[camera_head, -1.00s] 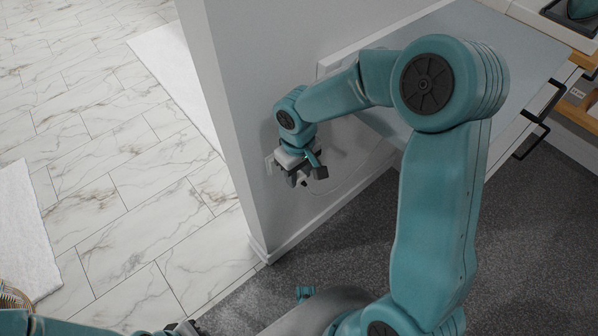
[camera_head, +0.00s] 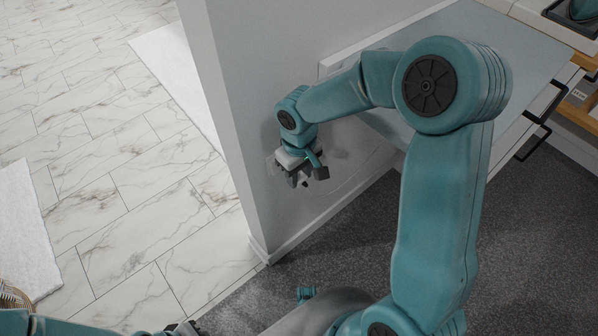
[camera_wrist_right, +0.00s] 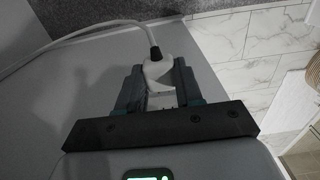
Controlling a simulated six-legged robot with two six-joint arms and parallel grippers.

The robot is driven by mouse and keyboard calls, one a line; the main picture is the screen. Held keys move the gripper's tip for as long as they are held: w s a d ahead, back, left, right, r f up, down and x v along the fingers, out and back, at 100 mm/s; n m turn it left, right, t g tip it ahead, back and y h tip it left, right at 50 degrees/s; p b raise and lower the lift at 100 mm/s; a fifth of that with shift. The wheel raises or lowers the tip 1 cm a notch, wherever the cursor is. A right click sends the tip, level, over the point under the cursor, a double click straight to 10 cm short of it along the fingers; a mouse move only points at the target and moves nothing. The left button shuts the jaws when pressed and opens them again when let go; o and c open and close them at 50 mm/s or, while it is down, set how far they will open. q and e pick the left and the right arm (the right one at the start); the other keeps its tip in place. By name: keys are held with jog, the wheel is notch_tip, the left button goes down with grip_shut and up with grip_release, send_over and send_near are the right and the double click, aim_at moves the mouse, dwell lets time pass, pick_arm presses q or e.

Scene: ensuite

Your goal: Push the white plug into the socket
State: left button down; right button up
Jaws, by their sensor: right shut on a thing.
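The white plug (camera_wrist_right: 158,70) sits between the two dark fingers of my right gripper (camera_wrist_right: 158,84) in the right wrist view, with its cord leaving from the plug's far end. My right gripper is shut on the plug. In the head view my right gripper (camera_head: 303,178) is close against the wall. A sliver of the white socket plate (camera_head: 270,164) shows at its left; the rest is hidden behind the gripper. How deep the plug sits in the socket cannot be told. Part of my left gripper (camera_head: 183,328) shows at the bottom edge; its jaws cannot be made out.
The pale wall (camera_head: 240,90) ends in a corner left of the gripper. The white cord (camera_wrist_right: 75,36) runs along the wall. A grey tabletop (camera_head: 470,60) with drawers stands at the right. Grey carpet (camera_head: 340,250) and marble tiles (camera_head: 130,190) are clear.

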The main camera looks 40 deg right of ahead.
jog(key=shift+w+a+r+p, duration=0.1)
jog(key=shift+w+p, duration=0.25)
jog(key=shift+w, duration=1.25)
dwell(0.3)
jog(key=shift+s, duration=0.15)
jog(key=shift+s, duration=0.15)
jog(key=shift+s+b, duration=0.35)
jog(key=shift+s, duration=0.5)
dwell(0.9)
jog(key=shift+w, duration=1.15)
jog(key=o, duration=1.1)
jog(key=shift+w+r, duration=0.1)
